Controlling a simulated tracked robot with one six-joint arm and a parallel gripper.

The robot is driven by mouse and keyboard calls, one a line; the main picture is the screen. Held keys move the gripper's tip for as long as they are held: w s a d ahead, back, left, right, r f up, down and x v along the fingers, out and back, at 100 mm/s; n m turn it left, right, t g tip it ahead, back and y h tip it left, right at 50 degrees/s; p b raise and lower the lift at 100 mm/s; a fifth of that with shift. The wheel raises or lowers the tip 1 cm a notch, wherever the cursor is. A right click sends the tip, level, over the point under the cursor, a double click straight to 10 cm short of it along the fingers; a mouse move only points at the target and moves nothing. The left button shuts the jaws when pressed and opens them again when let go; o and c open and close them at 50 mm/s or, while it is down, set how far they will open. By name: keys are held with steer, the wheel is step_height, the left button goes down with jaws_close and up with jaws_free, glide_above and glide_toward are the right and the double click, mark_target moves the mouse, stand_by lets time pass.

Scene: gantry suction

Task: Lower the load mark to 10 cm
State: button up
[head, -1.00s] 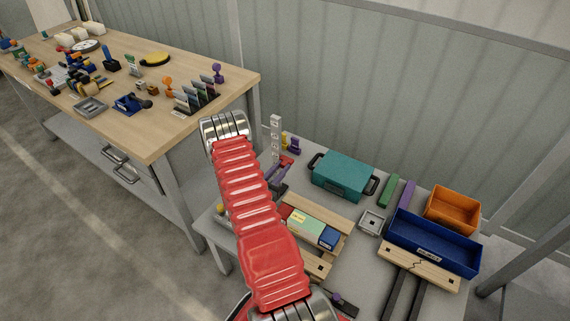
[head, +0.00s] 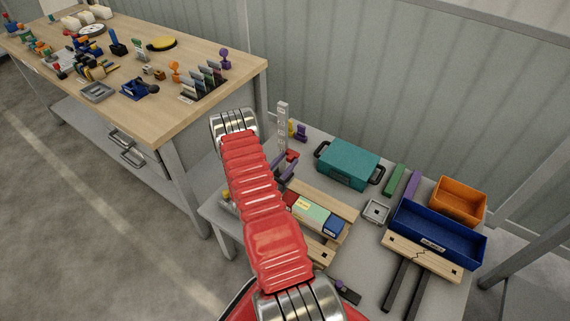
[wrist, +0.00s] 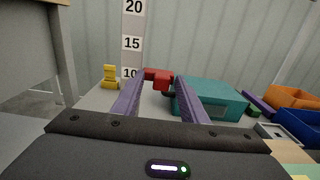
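A white upright scale (head: 282,125) stands at the far left of the grey table. In the wrist view the scale (wrist: 132,40) shows the numbers 20, 15 and 10. A red block (wrist: 157,76) is in front of the scale's foot, near the 10, and shows between my fingertips. It also shows in the head view (head: 292,155). I cannot tell whether it is the load mark. My gripper (wrist: 160,82) has two purple fingers spread apart. They look open, and I cannot tell whether they touch the red block. My arm hides part of the gripper (head: 284,167) in the head view.
A teal case (head: 348,166) stands right of the scale. A yellow piece (wrist: 110,77) and a purple piece (head: 301,132) are near the scale. A workbench (head: 180,110) stands at left.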

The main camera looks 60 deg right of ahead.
steer(key=a, duration=1.3)
steer(key=shift+a, duration=0.4)
stand_by(0.4)
steer(key=s+a+r+m+g+y, duration=0.15)
steer(key=r+m, duration=0.25)
steer(key=r, duration=0.4)
steer(key=a+r+m+g+y, duration=0.2)
steer(key=a+r+m+g, duration=0.1)
steer(key=r, duration=0.4)
steer(key=s+a+r+m+g+y, duration=0.15)
steer(key=r+m, duration=0.25)
steer(key=r, duration=0.4)
steer(key=s+a+r+m+t+y, duration=0.2)
steer(key=a+r+t+y, duration=0.2)
steer(key=a, duration=0.6)
steer(key=s+a+r+m+t+y, duration=0.2)
steer(key=a+r+t+y, duration=0.1)
steer(key=a+r, duration=0.5)
steer(key=s+a+r+m+t+y, duration=0.2)
steer(key=a+r+y, duration=0.4)
steer(key=a, duration=0.8)
steer(key=m+t, duration=0.1)
steer(key=t, duration=0.1)
steer(key=shift+s+r+t, duration=0.2)
steer(key=shift+s+t, duration=0.05)
steer(key=shift+t, duration=0.05)
